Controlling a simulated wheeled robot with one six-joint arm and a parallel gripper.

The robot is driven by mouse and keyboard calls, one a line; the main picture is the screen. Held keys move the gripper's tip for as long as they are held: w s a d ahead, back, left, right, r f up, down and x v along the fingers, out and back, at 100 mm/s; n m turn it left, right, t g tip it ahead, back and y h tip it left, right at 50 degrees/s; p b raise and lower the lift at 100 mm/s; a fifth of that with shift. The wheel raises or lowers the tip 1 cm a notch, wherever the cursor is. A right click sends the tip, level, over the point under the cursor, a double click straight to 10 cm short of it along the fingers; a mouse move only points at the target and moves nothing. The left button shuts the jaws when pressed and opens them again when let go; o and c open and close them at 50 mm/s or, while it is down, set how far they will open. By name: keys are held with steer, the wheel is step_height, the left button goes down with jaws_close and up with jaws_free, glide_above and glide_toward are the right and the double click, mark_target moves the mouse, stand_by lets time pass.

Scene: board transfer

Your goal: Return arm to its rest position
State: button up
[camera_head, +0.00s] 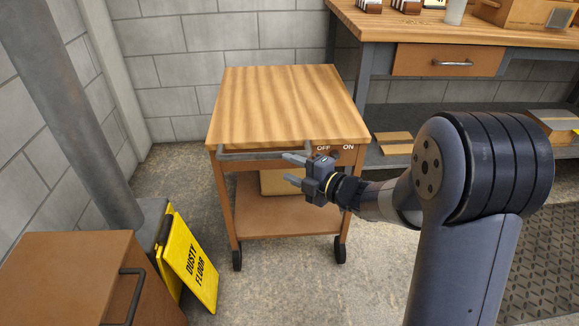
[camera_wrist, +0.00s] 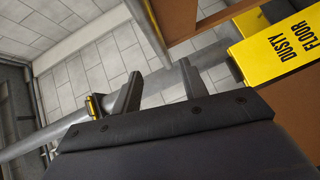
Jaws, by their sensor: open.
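My gripper (camera_head: 290,170) is open and empty in the head view. It sits in front of the wooden cart (camera_head: 285,105), just below the level of its top and near its grey handle bar (camera_head: 250,154). I cannot tell whether it touches the bar. My arm reaches in from the right and points left. In the wrist view, the two fingers of my gripper (camera_wrist: 160,88) stand apart with nothing between them. The cart's top is bare. Its lower shelf (camera_head: 285,213) holds a box (camera_head: 282,182), partly hidden by my gripper.
A yellow "DUSTY FLOOR" sign (camera_head: 190,262) stands left, also visible in the wrist view (camera_wrist: 285,48). A brown cabinet (camera_head: 70,265) fills the lower left beside a grey post (camera_head: 85,100). A workbench (camera_head: 480,30) with a drawer (camera_head: 450,60) stands at the back right.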

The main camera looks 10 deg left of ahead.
mark_target(269, 157)
steer(key=b+x, duration=0.2)
steer(key=x, duration=0.9)
steer(key=shift+b, duration=0.4)
steer(key=shift+w+r, duration=0.15)
steer(key=shift+w, duration=0.25)
steer(key=shift+s, duration=0.1)
